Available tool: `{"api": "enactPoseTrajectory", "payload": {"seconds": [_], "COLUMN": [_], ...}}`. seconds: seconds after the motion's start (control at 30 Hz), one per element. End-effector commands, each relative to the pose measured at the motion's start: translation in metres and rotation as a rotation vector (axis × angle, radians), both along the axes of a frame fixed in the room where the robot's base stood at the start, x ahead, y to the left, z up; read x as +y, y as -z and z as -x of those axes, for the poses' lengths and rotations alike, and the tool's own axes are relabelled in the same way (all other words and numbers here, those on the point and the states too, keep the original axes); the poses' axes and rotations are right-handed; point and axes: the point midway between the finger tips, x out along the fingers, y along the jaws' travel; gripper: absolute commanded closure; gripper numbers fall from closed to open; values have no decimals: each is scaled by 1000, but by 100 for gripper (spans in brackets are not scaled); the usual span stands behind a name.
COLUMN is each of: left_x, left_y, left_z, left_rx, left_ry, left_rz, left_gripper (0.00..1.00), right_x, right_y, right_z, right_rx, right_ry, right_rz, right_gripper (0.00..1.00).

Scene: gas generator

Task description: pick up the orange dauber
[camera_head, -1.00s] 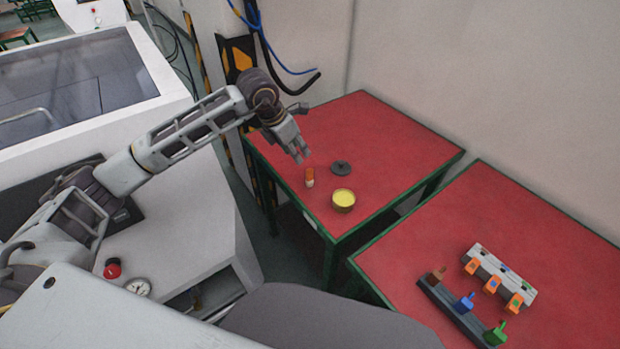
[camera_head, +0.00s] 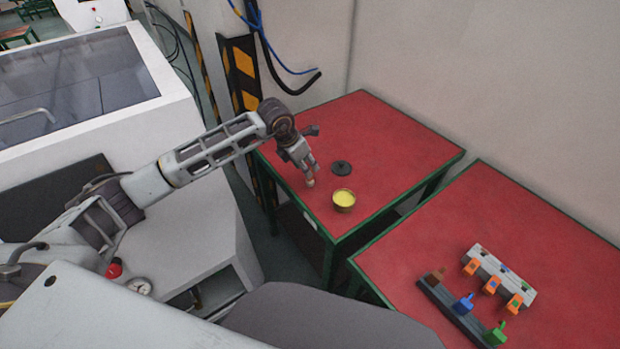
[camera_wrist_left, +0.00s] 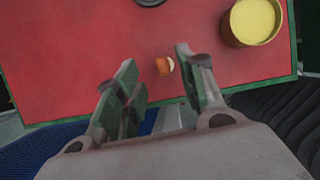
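The orange dauber (camera_wrist_left: 163,66) is a small orange cylinder with a pale end, standing on the far red table. In the left wrist view it shows between and just beyond my left gripper's spread fingers (camera_wrist_left: 158,84). In the head view my left gripper (camera_head: 312,175) is over the dauber and hides most of it; only its pale lower part (camera_head: 310,183) shows below the fingers. The fingers are open, with a gap around the dauber. My right gripper is in neither view.
A round tin with yellow contents (camera_head: 344,200) stands right of the dauber, with a dark round lid (camera_head: 341,168) behind it. The nearer red table (camera_head: 540,215) holds a rack of coloured pieces (camera_head: 462,310) and a grey block with orange parts (camera_head: 498,275). A wall stands behind the tables.

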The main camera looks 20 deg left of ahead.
Motion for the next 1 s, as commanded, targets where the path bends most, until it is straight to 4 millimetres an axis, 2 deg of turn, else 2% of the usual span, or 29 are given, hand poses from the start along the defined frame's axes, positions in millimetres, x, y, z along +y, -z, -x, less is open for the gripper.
{"api": "enactPoseTrajectory", "payload": {"seconds": [0.47, 0.8, 1.0], "left_x": [-2, -10, -13], "left_y": [5, 38, 50], "left_z": [-1, -7, -11], "left_rx": [1, 3, 0], "left_ry": [1, 0, 0], "left_rz": [2, 2, 1], "left_gripper": [61, 61, 61], "right_x": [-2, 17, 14], "right_y": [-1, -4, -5], "right_z": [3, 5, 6], "right_rx": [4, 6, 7], "right_ry": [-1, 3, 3], "right_rz": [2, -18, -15], "right_gripper": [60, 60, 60]}}
